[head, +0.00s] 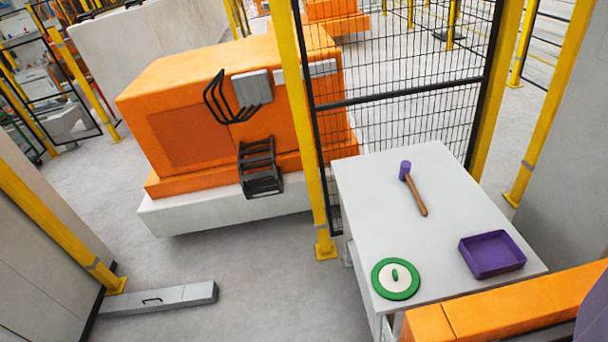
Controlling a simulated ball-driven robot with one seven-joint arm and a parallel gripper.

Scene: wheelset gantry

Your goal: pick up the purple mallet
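The purple mallet (412,187) lies on the light grey table (455,225) at the right of the head view. Its purple head (405,170) is at the far end, and its brown wooden handle (417,198) points toward the near right. The whole mallet shows, and nothing covers it. My gripper is not in view, so its place relative to the mallet and its state do not show.
A purple tray (492,254), seemingly empty, and a green-rimmed white disc with a green knob (396,278) share the table. An orange beam (500,305) crosses the near right corner. A yellow post (305,130) and black mesh fence (400,90) stand behind. Grey floor (260,285) is open at left.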

